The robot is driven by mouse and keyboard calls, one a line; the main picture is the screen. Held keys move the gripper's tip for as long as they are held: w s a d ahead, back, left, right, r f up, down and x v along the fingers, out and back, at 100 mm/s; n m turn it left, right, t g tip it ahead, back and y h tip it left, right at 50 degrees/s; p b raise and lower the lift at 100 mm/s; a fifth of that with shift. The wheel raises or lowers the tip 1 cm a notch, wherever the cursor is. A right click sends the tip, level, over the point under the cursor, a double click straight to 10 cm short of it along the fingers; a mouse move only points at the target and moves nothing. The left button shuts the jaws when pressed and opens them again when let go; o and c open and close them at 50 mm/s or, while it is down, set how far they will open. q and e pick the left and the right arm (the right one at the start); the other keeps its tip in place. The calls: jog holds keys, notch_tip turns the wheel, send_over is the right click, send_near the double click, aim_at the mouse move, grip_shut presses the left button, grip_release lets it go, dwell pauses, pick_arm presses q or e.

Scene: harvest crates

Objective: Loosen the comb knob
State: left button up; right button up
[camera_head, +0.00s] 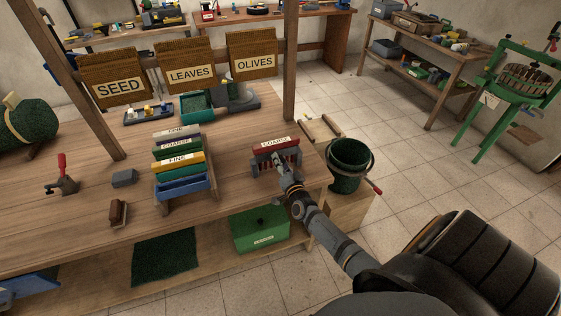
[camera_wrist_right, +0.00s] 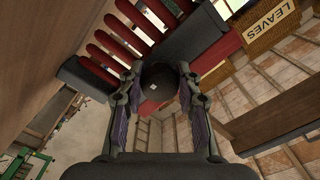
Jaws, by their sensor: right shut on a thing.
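The comb (camera_head: 262,152), with a red body and a white label that seems to read COARSE, is at the right end of the wooden bench. In the right wrist view its red tines (camera_wrist_right: 118,46) run across the upper left, beside a dark bar. A dark round knob (camera_wrist_right: 160,84) with a small pale square mark sits between my right fingers. My right gripper (camera_head: 281,167) reaches the comb's near side and is shut on the knob; it also shows in the right wrist view (camera_wrist_right: 160,92). The knob is hidden in the head view. My left gripper is not in view.
A rack (camera_head: 160,194) of labelled coloured combs stands left of the comb. A dark green bucket (camera_head: 345,180) stands right of the bench's end. A green box (camera_head: 259,236) is on the shelf below. Hanging baskets (camera_head: 188,62) and a wooden post (camera_head: 290,80) are behind.

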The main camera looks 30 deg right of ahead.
jog(key=shift+r, duration=0.1)
jog(key=o, duration=1.2)
jog(key=shift+w, duration=0.15)
jog(key=v, duration=1.2)
jog(key=shift+f, duration=0.25)
